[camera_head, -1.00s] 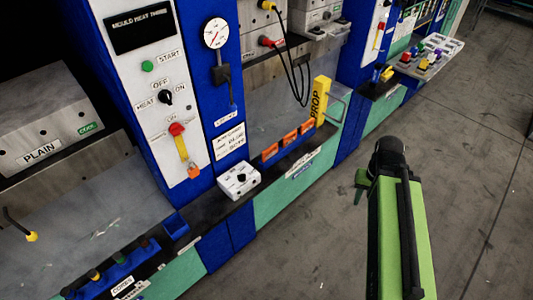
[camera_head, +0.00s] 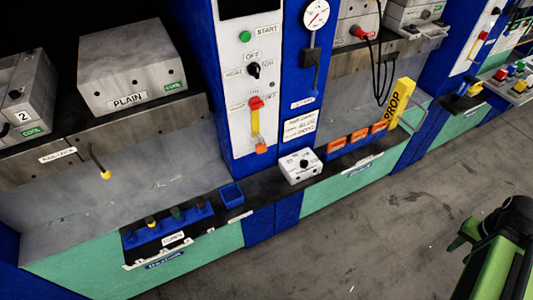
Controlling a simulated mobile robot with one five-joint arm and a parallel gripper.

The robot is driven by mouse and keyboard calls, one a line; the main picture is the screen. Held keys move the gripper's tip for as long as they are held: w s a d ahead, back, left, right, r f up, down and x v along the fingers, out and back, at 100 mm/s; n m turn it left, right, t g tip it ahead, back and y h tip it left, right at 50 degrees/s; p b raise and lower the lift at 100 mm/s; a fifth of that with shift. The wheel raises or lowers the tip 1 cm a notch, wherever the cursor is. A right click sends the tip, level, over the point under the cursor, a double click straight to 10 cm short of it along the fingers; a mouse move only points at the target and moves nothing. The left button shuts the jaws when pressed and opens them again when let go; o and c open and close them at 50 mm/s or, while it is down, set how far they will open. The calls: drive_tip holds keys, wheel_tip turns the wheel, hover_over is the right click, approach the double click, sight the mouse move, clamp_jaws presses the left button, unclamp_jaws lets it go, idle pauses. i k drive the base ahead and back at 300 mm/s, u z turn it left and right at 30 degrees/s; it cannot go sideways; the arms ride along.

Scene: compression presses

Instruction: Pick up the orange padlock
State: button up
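The orange padlock (camera_head: 261,148) is small and hangs at the lower end of the yellow lever below the red knob, on the white panel of the blue press column. My green and black arm (camera_head: 500,245) shows at the lower right edge, well to the right of the padlock and apart from it. I cannot make out the fingers of my gripper clearly, nor whether they are open or shut. Nothing covers the padlock in this view.
A white box with a black knob (camera_head: 301,167) stands on the black ledge below the padlock, to the right. A small blue bin (camera_head: 231,195) is to the left. Orange blocks (camera_head: 358,136) and a yellow PROP bar (camera_head: 400,103) are further right. Grey floor (camera_head: 390,220) is clear in front.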

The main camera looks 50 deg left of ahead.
sight(260, 148)
drive_tip(key=z, duration=0.05)
drive_tip(key=k, duration=1.4)
drive_tip(key=u, duration=2.35)
drive_tip(key=i, duration=0.85)
drive_tip(key=u, duration=0.05)
